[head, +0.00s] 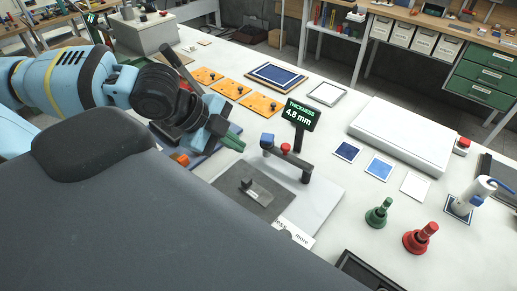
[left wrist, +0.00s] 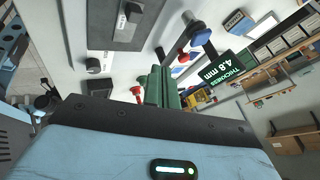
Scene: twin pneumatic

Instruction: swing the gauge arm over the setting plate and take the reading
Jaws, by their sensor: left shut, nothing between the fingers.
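The gauge stands on a pale base plate (head: 322,192), with its arm (head: 292,157) reaching left from a dark post; it has a blue end (head: 267,140) and a red knob (head: 285,148). Its display (head: 300,115) reads THICKNESS 4.8 mm, also seen in the left wrist view (left wrist: 216,69). A grey metal piece with a dark knob (head: 261,193) lies on a dark grey plate (head: 229,190); I cannot tell which is the setting plate. The gauge arm's end is behind this piece. My left gripper (head: 236,143) is shut and empty, left of the blue end, apart from it.
A less/more label (head: 297,236) lies at the base's front. Orange boards (head: 232,89) lie behind. Blue and white tiles (head: 379,167), a white slab (head: 403,134), a green bell-shaped object (head: 378,214) and a red one (head: 420,239) stand right. The table between gauge and orange boards is clear.

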